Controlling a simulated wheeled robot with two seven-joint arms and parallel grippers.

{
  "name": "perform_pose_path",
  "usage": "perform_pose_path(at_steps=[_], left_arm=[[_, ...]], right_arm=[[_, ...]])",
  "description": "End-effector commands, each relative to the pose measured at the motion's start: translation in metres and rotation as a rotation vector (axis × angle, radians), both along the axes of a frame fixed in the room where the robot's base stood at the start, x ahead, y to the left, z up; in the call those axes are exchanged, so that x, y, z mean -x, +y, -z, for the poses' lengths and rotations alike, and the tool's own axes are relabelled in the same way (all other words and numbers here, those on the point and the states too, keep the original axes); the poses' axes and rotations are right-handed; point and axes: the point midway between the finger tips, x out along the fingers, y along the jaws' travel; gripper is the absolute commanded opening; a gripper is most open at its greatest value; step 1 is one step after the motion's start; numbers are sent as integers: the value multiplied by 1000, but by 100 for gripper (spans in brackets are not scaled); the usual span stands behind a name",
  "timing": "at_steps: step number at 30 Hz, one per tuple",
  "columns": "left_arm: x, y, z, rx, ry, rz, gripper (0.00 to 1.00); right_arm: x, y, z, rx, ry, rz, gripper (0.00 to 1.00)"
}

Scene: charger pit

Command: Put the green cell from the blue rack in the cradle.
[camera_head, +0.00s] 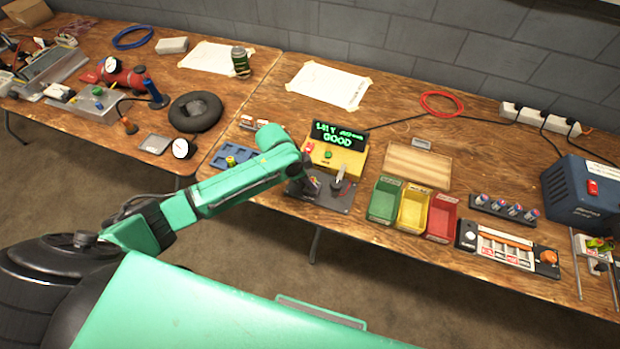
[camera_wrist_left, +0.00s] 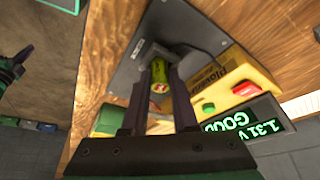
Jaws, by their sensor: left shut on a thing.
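My left gripper (camera_head: 311,186) is over the dark plate (camera_head: 326,205) in front of the yellow tester (camera_head: 347,176). In the left wrist view its two fingers (camera_wrist_left: 159,84) are shut on the green cell (camera_wrist_left: 158,88), whose end shows a reddish mark. The cell is at the dark plate (camera_wrist_left: 200,25); the cradle around it is mostly hidden by the fingers. The tester's display (camera_head: 338,136) shows green text with "GOOD", and reads 1.31 V in the left wrist view. The blue rack (camera_head: 222,166) is left of the tester, partly behind my arm.
Green (camera_head: 384,200), yellow (camera_head: 413,212) and red (camera_head: 441,218) bins stand right of the plate. A wooden board (camera_head: 418,166) lies behind the bins.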

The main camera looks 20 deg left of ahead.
Motion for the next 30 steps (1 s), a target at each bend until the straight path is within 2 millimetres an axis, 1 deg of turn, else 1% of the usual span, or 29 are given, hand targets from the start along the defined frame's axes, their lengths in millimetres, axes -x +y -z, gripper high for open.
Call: perform_pose_path(at_steps=[12,30], left_arm=[[0,0,0,1,-1,0,0],[0,0,6,0,-1,0,0]], right_arm=[[0,0,0,0,0,0,0],[0,2,0,-3,1,0,0]])
